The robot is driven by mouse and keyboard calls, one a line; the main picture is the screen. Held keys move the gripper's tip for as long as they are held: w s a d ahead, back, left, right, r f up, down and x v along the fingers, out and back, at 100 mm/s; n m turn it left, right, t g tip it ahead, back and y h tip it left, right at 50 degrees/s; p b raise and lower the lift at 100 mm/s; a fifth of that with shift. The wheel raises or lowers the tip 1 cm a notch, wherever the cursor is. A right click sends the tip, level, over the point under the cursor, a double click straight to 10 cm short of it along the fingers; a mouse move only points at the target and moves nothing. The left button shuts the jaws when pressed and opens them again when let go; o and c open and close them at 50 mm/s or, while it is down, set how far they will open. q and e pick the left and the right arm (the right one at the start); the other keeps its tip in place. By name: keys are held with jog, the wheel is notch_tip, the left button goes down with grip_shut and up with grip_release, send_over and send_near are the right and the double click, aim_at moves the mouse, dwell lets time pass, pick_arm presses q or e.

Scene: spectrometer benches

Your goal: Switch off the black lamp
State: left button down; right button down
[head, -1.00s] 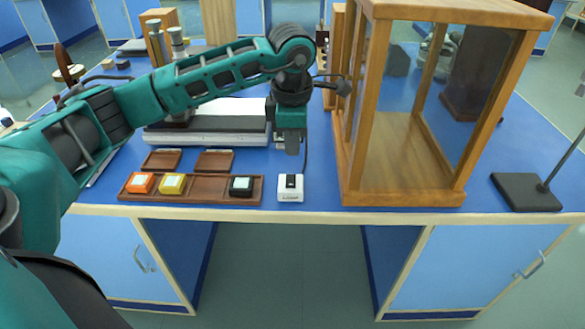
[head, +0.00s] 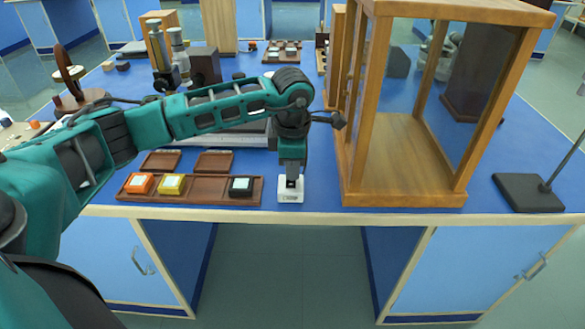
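A small white switch box (head: 290,196) with a dark label on its front stands near the bench's front edge. My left gripper (head: 291,181) points straight down over it, its narrow fingertips together at the box's top. The fingers hide most of the black rocker, and I cannot tell whether they press on it. I cannot make out the black lamp itself or whether it is lit. My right gripper is not in view.
A wooden-framed glass case (head: 403,198) stands close on the right. A black stand base (head: 527,193) is farther right. Blue bench top (head: 480,160) is free between them.

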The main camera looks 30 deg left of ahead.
pick_arm(q)
jog(key=shift+f, duration=0.3)
jog(key=shift+s+f, duration=0.1)
jog(key=shift+s, duration=0.1)
jog(key=shift+s+d+p, duration=0.3)
jog(key=shift+s+p, duration=0.1)
jog(key=shift+p, duration=0.1)
jog(key=shift+s+d, duration=0.15)
jog(key=shift+s, duration=0.05)
